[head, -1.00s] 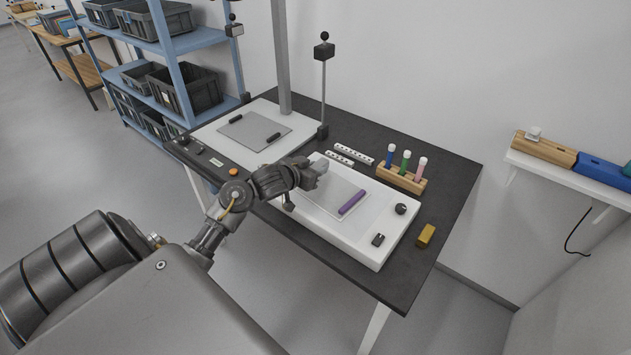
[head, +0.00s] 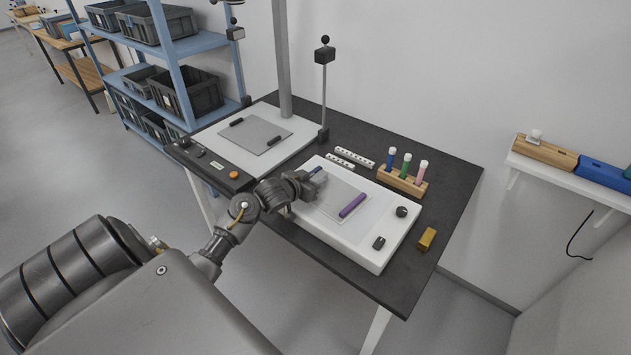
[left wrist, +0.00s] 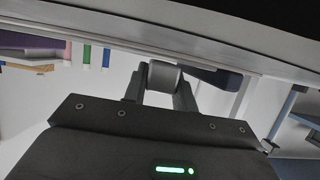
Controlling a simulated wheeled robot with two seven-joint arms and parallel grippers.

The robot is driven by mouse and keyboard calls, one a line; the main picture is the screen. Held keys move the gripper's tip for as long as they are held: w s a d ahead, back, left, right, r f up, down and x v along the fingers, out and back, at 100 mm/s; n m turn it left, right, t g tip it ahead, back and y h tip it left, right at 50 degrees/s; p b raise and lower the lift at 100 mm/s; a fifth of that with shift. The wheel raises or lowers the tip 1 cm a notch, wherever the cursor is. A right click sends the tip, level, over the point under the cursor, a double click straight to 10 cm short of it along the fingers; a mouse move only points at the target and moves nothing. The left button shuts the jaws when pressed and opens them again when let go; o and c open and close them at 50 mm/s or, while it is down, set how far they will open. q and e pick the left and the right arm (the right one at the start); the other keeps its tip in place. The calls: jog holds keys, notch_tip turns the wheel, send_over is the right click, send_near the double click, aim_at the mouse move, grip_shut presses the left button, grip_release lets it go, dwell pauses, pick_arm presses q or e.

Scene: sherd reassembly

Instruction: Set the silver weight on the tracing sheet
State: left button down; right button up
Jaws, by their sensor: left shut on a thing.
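My left gripper (head: 312,183) is over the left part of the white light box, shut on the silver weight. The silver weight (left wrist: 163,76) shows as a grey block between the two fingers in the left wrist view; in the head view the gripper mostly hides it. The tracing sheet (head: 335,200) is a pale translucent square lying on the light box (head: 340,241). A purple bar (head: 352,205) lies along its right side and a dark blue bar (head: 317,170) shows partly behind the gripper. I cannot tell whether the weight touches the sheet. My right gripper is not in view.
A brass block (head: 427,239) lies on the dark table right of the light box. A wooden rack (head: 402,181) with coloured tubes stands behind. A copy stand with a post (head: 282,60) is at left.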

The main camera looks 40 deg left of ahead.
pick_arm(q)
jog(key=shift+f, duration=0.1)
jog(key=c, duration=1.4)
grip_release()
jog(key=p+v, duration=0.1)
jog(key=v, duration=1.1)
jog(key=shift+s, duration=0.1)
